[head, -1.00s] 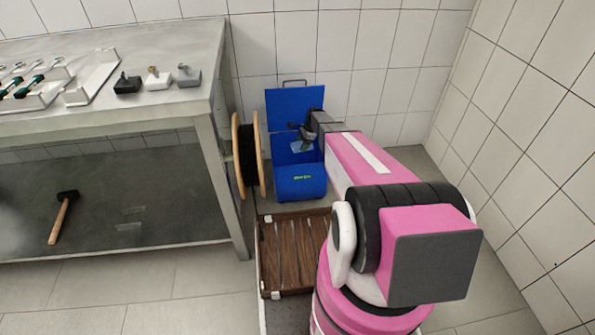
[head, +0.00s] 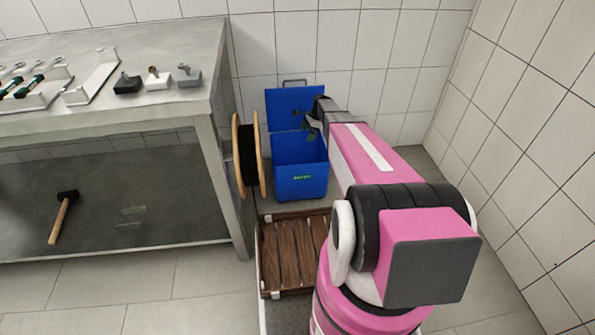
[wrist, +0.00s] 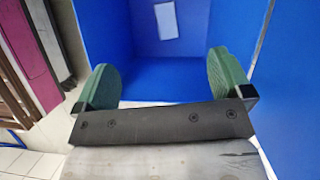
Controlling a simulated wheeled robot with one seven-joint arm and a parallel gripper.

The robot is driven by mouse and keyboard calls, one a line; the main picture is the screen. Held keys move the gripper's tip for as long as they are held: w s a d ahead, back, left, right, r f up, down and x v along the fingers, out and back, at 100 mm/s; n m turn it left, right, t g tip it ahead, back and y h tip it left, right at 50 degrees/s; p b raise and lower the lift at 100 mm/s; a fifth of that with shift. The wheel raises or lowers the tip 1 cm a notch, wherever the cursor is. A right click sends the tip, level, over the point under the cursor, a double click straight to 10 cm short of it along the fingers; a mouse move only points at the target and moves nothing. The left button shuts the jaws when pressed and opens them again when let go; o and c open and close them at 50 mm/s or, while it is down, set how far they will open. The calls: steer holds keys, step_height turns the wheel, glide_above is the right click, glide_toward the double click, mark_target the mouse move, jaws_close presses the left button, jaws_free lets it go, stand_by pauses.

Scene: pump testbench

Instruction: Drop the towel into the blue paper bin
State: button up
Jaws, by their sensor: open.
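The blue paper bin (head: 301,179) stands on the floor with its blue lid (head: 288,103) raised at the back. My gripper (head: 310,124) is above the bin's right rear part, near the lid. In the wrist view, my gripper (wrist: 166,84) is open, with its green fingertips wide apart and nothing between them. Blue bin walls (wrist: 215,28) surround the view beyond the fingers. A small pale rectangle (wrist: 166,20) shows against the blue there; I cannot tell if it is the towel. No towel is clearly visible in the head view, where the bin's front wall hides its bottom.
A cable reel (head: 248,155) stands close to the bin's left. A wooden pallet (head: 285,256) lies in front of it. A metal workbench (head: 120,115) with small parts is at the left, with a mallet (head: 62,215) on its lower shelf. Tiled walls close off the back and right.

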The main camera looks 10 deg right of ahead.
steer(key=v, duration=0.3)
steer(key=shift+d+r, duration=0.15)
steer(key=shift+r, duration=0.05)
